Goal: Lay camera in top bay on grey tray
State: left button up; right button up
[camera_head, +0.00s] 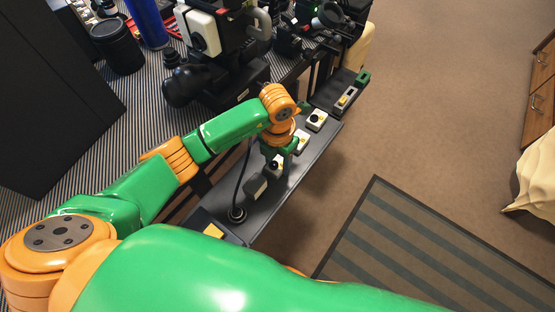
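My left gripper (277,158) points down over a long, narrow dark grey surface (300,178); its fingers are small and partly hidden by its own wrist, so I cannot tell whether they are open or shut. A small pale, camera-like block with a dark round face (274,166) is right at the fingertips; I cannot tell whether they touch it. Similar small blocks stand in a row: one pale block (302,137) just beyond the gripper, one with a black round face (316,119) farther up, and a greyish one (256,187) nearer. I cannot make out the grey tray's bays. My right gripper is not in view.
A black cable ends in a round black base (237,215) on the near part of the surface, beside a yellow piece (213,231). A grey piece with yellow (347,96) lies at the far end. Large dark equipment (215,75) crowds the left. Open carpet (440,120) is at right.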

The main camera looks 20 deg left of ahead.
aim_at(278, 164)
pick_arm(q)
jog(key=o, duration=0.3)
jog(key=shift+r, duration=0.25)
notch_tip(278, 164, up, 12)
jog(key=shift+f+p, duration=0.1)
jog(key=shift+p, duration=0.8)
